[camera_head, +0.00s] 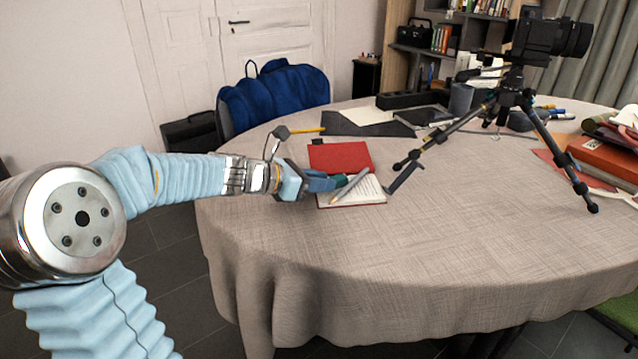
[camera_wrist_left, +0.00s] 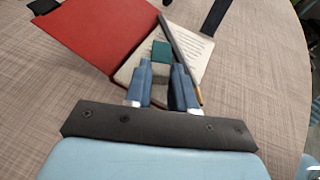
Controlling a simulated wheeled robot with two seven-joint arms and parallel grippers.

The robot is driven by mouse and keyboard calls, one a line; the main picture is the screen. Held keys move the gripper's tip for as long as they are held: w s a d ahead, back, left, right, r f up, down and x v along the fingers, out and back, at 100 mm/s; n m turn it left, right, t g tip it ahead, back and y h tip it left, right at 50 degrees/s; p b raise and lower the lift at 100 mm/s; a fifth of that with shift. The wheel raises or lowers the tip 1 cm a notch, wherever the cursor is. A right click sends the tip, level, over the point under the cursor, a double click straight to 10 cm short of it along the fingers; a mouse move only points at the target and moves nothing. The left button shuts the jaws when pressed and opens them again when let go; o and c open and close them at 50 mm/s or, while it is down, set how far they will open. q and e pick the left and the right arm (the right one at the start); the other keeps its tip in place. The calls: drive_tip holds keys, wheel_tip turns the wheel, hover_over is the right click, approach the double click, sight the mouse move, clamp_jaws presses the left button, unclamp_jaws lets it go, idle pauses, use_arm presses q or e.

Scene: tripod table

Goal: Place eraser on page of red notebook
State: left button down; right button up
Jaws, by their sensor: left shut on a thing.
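The red notebook (camera_head: 341,157) lies open on the table, its red cover folded back and its printed white page (camera_head: 369,190) facing up. In the left wrist view the red cover (camera_wrist_left: 95,40) is at upper left and the page (camera_wrist_left: 198,48) is at the centre. My left gripper (camera_head: 335,183) is over the page, its fingers (camera_wrist_left: 162,75) shut on a small green eraser (camera_wrist_left: 161,51). The eraser sticks out past the fingertips over the page. I cannot tell whether it touches the paper. My right gripper is not in view.
A grey pen or pencil (camera_wrist_left: 175,40) lies across the page, close to the fingers. A black tripod (camera_head: 515,100) with a camera (camera_head: 550,37) stands right of the notebook. Books (camera_head: 606,158) lie at far right. The table's front (camera_head: 440,250) is clear.

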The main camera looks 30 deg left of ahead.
use_arm(q)
drive_tip(key=c, duration=1.2)
unclamp_jaws()
drive_tip(key=shift+r, duration=0.1)
drive_tip(key=v, duration=1.2)
drive_tip(key=shift+p, duration=0.35)
